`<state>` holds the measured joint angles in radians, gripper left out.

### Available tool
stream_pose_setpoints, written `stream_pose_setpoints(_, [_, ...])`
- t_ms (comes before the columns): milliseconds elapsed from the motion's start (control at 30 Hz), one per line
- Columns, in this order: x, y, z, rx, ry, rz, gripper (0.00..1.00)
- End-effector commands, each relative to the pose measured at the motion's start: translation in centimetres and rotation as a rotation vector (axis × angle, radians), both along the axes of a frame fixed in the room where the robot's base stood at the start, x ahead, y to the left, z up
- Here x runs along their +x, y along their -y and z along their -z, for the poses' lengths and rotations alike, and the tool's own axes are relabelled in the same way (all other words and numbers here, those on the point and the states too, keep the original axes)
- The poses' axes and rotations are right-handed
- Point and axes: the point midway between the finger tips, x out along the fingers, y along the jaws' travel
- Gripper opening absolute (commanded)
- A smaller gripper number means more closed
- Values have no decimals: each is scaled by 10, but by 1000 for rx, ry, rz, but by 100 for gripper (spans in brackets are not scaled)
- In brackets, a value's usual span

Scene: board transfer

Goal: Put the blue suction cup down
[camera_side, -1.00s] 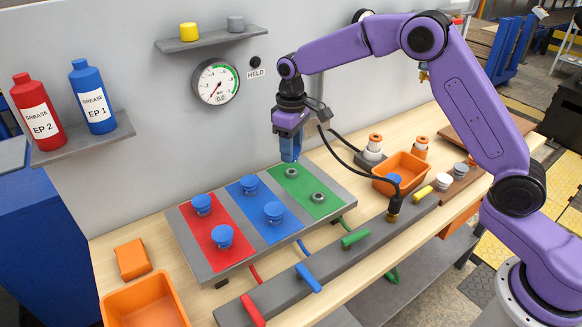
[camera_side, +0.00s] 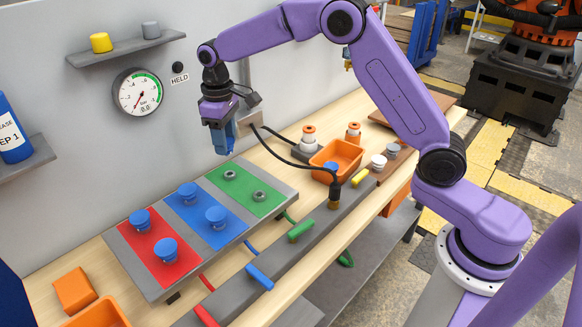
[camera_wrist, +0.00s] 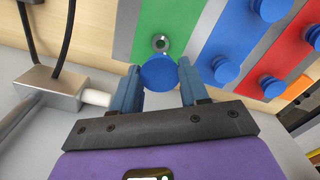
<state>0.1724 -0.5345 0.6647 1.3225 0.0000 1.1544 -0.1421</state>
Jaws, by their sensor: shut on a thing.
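My gripper (camera_side: 223,140) hangs in the air behind and above the green strip (camera_side: 246,183) of the board. In the wrist view a round blue suction cup (camera_wrist: 159,73) sits between the fingertips of my gripper (camera_wrist: 163,88), which is shut on it. In the side view I cannot tell the held cup from the blue fingers. The green strip has two bare grey fittings, the far one (camera_side: 230,175) and the near one (camera_side: 259,195). Blue cups stand on the red strip (camera_side: 150,250) and the blue strip (camera_side: 200,225), two on each.
An orange bin (camera_side: 344,153) to the right holds a blue piece. A grey rail with coloured handles (camera_side: 300,230) runs along the front. A gauge (camera_side: 138,92) and a shelf (camera_side: 126,48) are on the wall behind my gripper. Black hoses (camera_side: 290,150) loop right of my gripper.

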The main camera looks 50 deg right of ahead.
Motion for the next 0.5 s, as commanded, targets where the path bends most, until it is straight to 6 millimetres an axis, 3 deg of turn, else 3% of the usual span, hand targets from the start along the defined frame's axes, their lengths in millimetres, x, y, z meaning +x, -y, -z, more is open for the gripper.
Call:
stream_pose_setpoints(167, [-8,30,-7,0,0,104,9])
stream_pose_setpoints(267, [-21,61,-13,0,1,221,9])
stream_pose_setpoints(500, [-70,138,-23,2,1,556,9])
